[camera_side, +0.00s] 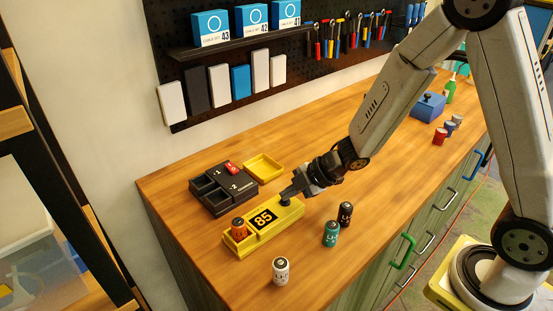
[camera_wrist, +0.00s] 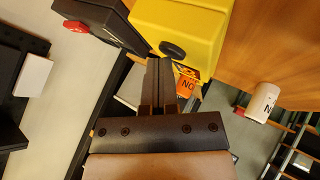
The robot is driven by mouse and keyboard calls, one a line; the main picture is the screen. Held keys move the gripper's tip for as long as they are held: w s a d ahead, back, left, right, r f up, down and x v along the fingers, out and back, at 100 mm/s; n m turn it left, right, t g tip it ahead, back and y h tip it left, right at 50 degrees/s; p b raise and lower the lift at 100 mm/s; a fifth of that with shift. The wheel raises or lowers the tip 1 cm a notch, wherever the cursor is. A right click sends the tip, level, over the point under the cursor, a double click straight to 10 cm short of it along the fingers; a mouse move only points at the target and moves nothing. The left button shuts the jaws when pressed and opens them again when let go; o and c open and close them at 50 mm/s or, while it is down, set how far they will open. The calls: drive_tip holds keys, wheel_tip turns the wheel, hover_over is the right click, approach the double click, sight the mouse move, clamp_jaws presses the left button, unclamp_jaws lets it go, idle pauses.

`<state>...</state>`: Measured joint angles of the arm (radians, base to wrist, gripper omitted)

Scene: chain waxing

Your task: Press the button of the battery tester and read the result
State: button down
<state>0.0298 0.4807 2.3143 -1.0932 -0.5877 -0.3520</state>
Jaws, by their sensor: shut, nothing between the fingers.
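The yellow battery tester (camera_side: 291,214) lies on the wooden bench, and its dark display (camera_side: 264,219) reads 85. An orange battery (camera_side: 239,228) sits in the tester's left end; an orange piece with dark lettering also shows in the wrist view (camera_wrist: 187,86). My gripper (camera_side: 287,194) is shut and empty, pointing down at the tester's right end. The round black button (camera_wrist: 172,50) is just beyond my fingertips in the wrist view. In the side view the fingertips partly cover the button area, and I cannot tell whether they touch it.
White (camera_side: 281,271), teal (camera_side: 331,234) and black (camera_side: 345,214) batteries stand in front and to the right. The bench's front-left area is clear.

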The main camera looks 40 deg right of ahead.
sight(289, 200)
drive_tip(key=shift+r, duration=0.85)
idle(0.3)
drive_tip(key=shift+r, duration=2.55)
